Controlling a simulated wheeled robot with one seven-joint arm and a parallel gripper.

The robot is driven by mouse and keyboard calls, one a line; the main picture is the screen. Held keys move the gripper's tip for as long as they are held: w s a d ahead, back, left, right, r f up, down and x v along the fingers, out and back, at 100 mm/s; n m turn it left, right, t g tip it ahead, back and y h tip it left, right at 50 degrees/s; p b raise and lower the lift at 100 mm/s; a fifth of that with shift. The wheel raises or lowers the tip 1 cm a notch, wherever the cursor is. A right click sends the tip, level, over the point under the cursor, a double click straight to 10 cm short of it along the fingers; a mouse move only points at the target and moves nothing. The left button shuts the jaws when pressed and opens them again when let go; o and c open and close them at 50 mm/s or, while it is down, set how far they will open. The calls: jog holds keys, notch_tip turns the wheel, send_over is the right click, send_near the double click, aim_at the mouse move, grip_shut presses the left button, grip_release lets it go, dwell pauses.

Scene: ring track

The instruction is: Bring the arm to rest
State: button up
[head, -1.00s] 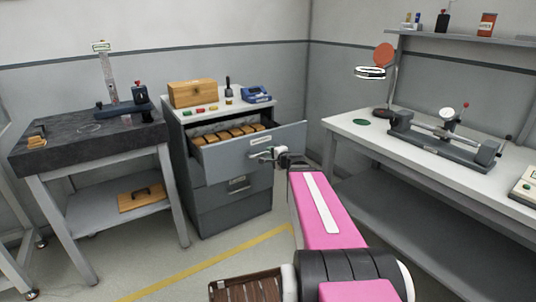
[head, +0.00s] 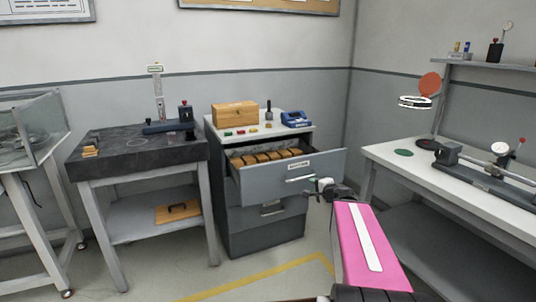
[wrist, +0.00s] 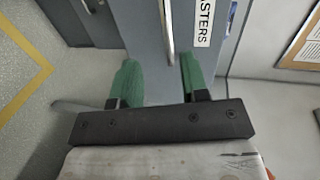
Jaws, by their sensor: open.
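My gripper (wrist: 158,85) shows in the wrist view with its two green fingers apart and nothing between them. Beyond the fingers is the front of the open drawer (wrist: 146,22), with its bar handle (wrist: 166,25) and a label reading "MASTERS". In the head view, my gripper (head: 322,186) is at the end of my pink arm, close to the right part of the drawer front (head: 270,180). I cannot tell whether it touches the drawer. The drawer is pulled out from a grey cabinet (head: 262,232) and holds several wooden blocks (head: 268,156).
A wooden box (head: 234,115) and a blue device (head: 296,119) stand on the cabinet top. A dark stone-topped table (head: 130,152) is on the left. A white workbench (head: 425,170) with a metal instrument is on the right. A yellow line marks the floor (head: 260,277).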

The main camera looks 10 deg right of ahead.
jog(key=s+a+f+n+g, duration=0.4)
jog(key=a+f+n+g, duration=0.1)
jog(key=a+f, duration=0.15)
jog(key=s+a+f+n+g, duration=0.4)
jog(key=a+f+n+g, duration=0.1)
jog(key=f, duration=0.3)
jog(key=s+d+f+n+g+h, duration=0.1)
jog(key=s+f+n+g+h, duration=0.2)
jog(key=s+f+g+h, duration=0.1)
jog(key=shift+s+d+n+h, duration=0.3)
jog(key=shift+s+h, duration=0.3)
